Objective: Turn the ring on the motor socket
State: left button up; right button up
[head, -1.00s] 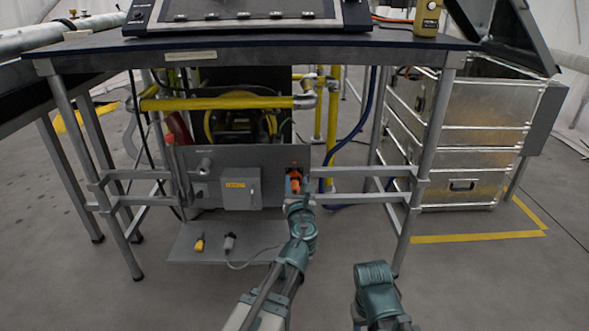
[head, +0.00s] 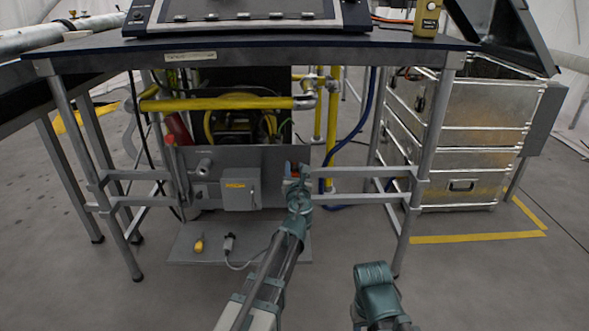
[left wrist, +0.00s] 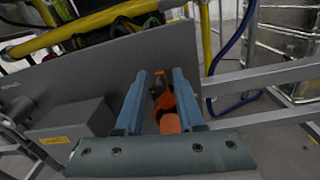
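The motor socket, with its orange ring and plug (left wrist: 168,108), is on the right part of an upright grey panel (head: 220,163). My left gripper (left wrist: 160,74) has its two blue fingers apart, one on each side of the orange part. I cannot tell whether either finger touches it. In the head view my left gripper (head: 297,172) is at the panel and hides most of the socket; only a little orange shows. Part of my right arm shows at the lower middle, but its fingers are not visible.
A grey box with a yellow label (head: 240,190) is left of the socket. A yellow connector (head: 199,244) and a grey one (head: 229,243) are on the lower shelf (head: 190,257). A table rail (head: 360,172) runs to the right. Metal cases (head: 485,140) stand further right.

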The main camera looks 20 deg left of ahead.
pick_arm(q)
grip_shut()
jog(key=a+n, duration=0.1)
jog(key=n, duration=0.1)
jog(key=s+a+f+n, duration=0.1)
jog(key=n, duration=0.2)
jog(key=a+n+b, duration=0.1)
jog(key=a+n, duration=0.1)
jog(key=shift+s+f+n, duration=0.15)
jog(key=shift+f+n, duration=0.15)
jog(key=shift+n, duration=0.1)
jog(key=n, duration=0.1)
jog(key=a+f+n+b, duration=0.1)
jog(key=shift+s+n, duration=0.1)
jog(key=shift+n, duration=0.2)
jog(key=n, duration=0.1)
jog(key=f+n+b, duration=0.1)
jog(key=shift+s+a+f+n, duration=0.1)
jog(key=shift+a+f+n, duration=0.1)
jog(key=shift+a+n, duration=0.1)
jog(key=shift+a+f+n+h+b, duration=0.1)
jog(key=shift+f+n+h+b, duration=0.1)
jog(key=shift+f+n+b, duration=0.7)
jog(key=shift+a+f+n+h+b, duration=0.1)
jog(key=shift+f+n+h+b, duration=0.15)
jog(key=shift+n, duration=1.15)
jog(key=shift+s, duration=0.1)
